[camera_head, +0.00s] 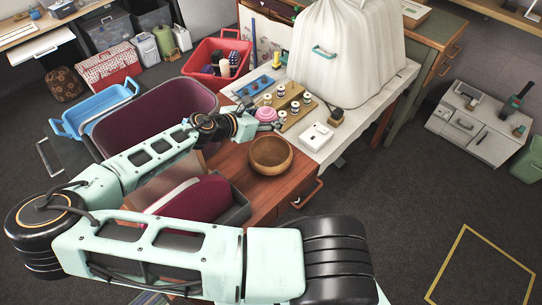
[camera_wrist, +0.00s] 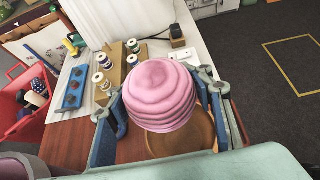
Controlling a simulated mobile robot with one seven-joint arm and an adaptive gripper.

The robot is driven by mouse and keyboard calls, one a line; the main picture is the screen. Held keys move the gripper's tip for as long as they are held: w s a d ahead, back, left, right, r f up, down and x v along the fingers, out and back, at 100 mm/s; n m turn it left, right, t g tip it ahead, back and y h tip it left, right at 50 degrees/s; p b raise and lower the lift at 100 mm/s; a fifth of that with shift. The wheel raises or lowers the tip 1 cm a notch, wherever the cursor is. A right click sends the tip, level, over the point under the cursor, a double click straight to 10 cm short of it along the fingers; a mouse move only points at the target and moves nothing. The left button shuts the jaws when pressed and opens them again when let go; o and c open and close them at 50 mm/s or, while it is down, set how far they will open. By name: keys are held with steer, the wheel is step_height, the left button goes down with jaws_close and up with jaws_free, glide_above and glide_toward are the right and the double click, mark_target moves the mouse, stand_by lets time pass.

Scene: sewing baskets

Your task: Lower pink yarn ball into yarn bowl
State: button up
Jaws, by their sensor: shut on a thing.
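The pink yarn ball (camera_wrist: 160,92) is ridged and round, and it fills the middle of the wrist view. My gripper (camera_wrist: 162,100) is shut on it, with one blue-grey finger on each side. In the head view the yarn ball (camera_head: 266,115) shows at my gripper (camera_head: 262,122), up and slightly left of the bowl. The brown wooden yarn bowl (camera_head: 271,163) stands on the red-brown table and looks empty in the head view. In the wrist view the bowl (camera_wrist: 190,138) is partly hidden behind the ball.
A wooden rack with thread spools (camera_head: 287,106) stands behind the ball. A white box (camera_head: 316,136) lies right of it on the white surface. A large white covered object (camera_head: 340,55) stands at the back. A maroon bin (camera_head: 150,118) and a red basket (camera_head: 214,60) are at left.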

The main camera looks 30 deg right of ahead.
steer(key=shift+s+f+b, duration=0.1)
steer(key=shift+f+b, duration=0.35)
steer(key=shift+f, duration=0.1)
step_height(320, 180, down, 9)
steer(key=b, duration=0.8)
steer(key=shift+b, duration=0.35)
steer(key=shift+d, duration=0.1)
steer(key=shift+w+d+p, duration=0.3)
steer(key=shift+d+p, duration=0.05)
steer(key=shift+d, duration=0.3)
